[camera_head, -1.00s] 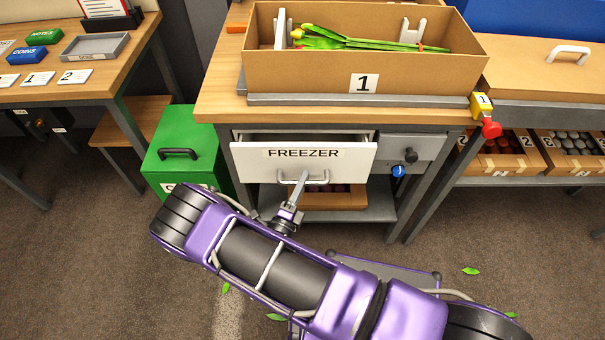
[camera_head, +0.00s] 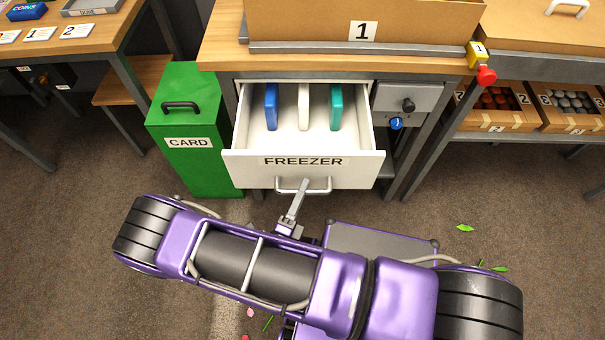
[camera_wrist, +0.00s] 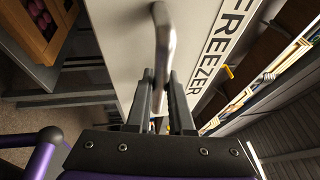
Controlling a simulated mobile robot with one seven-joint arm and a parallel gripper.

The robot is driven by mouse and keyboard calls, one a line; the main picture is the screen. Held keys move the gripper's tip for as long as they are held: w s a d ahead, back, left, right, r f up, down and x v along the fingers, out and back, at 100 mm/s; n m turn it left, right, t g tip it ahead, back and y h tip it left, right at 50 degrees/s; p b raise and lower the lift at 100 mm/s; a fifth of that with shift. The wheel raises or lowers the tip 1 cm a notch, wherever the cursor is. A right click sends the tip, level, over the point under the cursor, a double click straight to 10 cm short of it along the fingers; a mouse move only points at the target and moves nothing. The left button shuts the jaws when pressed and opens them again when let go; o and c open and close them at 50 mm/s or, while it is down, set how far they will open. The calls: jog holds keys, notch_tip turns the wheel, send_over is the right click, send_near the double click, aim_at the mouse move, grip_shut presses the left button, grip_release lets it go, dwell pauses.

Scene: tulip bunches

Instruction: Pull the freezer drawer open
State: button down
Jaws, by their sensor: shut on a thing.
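The freezer drawer (camera_head: 240,168) is a white drawer labelled FREEZER under the wooden bench, and it stands well out from the bench. Inside it a blue item (camera_head: 271,107), a white item (camera_head: 303,106) and a teal item (camera_head: 336,107) stand upright side by side. A grey bar handle (camera_head: 318,189) is on its front; it also shows in the wrist view (camera_wrist: 163,40). My gripper (camera_head: 303,188) is shut on the handle. In the wrist view, the fingers of my gripper (camera_wrist: 162,82) lie on either side of the bar.
A green box labelled CARD (camera_head: 187,120) stands just left of the drawer. A grey panel with a black knob and a blue knob (camera_head: 396,123) is at the right. A cardboard box marked 1 (camera_head: 420,25) sits on the bench. Leaves lie on the floor.

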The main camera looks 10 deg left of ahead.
jog(key=shift+s+d, duration=0.25)
jog(key=shift+s, duration=0.95)
jog(key=shift+s+d, duration=0.25)
jog(key=shift+s, duration=0.9)
jog(key=c, duration=0.8)
grip_release()
jog(key=b+v, duration=0.1)
jog(key=v, duration=1.6)
jog(key=shift+s, duration=0.2)
